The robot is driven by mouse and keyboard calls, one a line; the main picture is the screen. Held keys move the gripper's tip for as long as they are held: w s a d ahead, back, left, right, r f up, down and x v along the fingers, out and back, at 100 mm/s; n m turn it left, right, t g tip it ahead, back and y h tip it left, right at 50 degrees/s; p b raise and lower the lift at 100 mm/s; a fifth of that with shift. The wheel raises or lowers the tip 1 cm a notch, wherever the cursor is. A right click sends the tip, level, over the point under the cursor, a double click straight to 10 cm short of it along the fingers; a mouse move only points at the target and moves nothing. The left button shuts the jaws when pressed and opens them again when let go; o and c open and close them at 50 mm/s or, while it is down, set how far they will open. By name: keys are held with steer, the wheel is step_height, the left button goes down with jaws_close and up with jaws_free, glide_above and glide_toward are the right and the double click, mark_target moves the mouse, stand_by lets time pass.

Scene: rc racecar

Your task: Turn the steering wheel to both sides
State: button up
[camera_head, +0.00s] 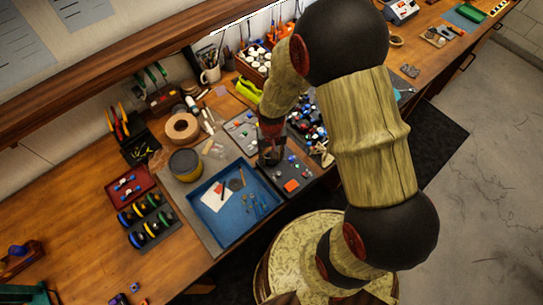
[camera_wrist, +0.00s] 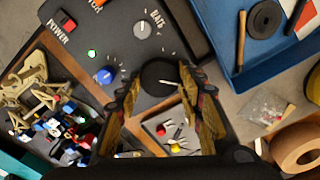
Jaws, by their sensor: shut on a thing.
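A dark grey control panel (camera_wrist: 125,60) fills the upper left of the wrist view, and in the head view the panel (camera_head: 305,181) lies right of the blue tray. A black round wheel (camera_wrist: 158,72) with a pale mark sits at the panel's lower edge; I take it as the steering wheel. My gripper (camera_wrist: 160,88) has one finger on each side of this wheel and is shut on it. In the head view my gripper (camera_head: 271,153) reaches down over the panel's far end, and the wheel is hidden there.
Beside the wheel are a blue knob (camera_wrist: 105,75), a grey knob (camera_wrist: 143,29) and a red power switch (camera_wrist: 63,21). A blue tray (camera_head: 225,237) stands close on the left. A tape roll (camera_head: 182,127) and loose small parts (camera_head: 308,122) crowd the bench.

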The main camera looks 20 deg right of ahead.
stand_by(0.4)
steer(key=o, duration=1.2)
steer(key=shift+c, duration=0.2)
steer(key=shift+r, duration=0.1)
step_height(320, 180, up, 12)
